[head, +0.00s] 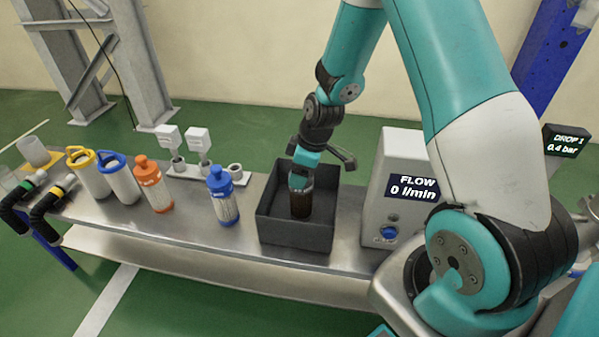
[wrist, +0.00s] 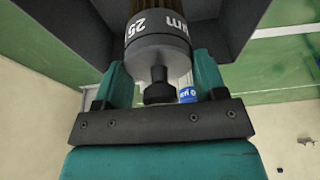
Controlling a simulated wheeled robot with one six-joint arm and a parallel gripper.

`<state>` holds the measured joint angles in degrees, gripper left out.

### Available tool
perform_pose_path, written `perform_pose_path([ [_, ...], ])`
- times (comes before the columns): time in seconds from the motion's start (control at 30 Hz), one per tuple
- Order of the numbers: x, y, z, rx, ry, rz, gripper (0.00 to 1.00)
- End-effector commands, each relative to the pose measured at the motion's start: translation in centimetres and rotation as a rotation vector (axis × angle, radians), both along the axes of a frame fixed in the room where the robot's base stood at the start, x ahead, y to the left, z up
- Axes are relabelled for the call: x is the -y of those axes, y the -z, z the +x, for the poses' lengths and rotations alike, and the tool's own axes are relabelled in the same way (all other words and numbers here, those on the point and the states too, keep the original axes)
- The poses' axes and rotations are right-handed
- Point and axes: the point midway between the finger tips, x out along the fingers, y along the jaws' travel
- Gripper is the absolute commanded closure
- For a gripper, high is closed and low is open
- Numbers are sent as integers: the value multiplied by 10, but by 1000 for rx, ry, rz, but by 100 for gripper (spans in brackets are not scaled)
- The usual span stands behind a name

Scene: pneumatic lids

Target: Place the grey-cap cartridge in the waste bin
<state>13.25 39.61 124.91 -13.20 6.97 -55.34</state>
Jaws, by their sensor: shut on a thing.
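The grey-cap cartridge (head: 301,203) has a dark brownish body and hangs upright inside the opening of the dark grey waste bin (head: 294,236). In the wrist view its grey cap (wrist: 158,45) shows "25" and part of "µm", with a black knob on top. The bin's walls (wrist: 85,30) surround the cartridge in the wrist view. Whether the cartridge touches the bin floor cannot be told.
Left of the bin stand a blue-capped cartridge (head: 222,197), an orange cartridge (head: 154,185) and canisters with blue (head: 119,180) and yellow (head: 90,175) handles. The flow box (head: 382,200) stands close right of the bin.

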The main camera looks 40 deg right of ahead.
Motion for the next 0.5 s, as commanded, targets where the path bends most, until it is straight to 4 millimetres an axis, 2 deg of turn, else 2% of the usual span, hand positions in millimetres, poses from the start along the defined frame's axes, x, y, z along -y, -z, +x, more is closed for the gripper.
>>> perform_pose_path([
  [0.27,0,1,1,1,0,0,87],
  [0.3,0,1,0,1,0,0,31],
  [0.4,0,1,0,1,0,0,10],
  [0.5,0,1,0,1,0,-1,10],
])
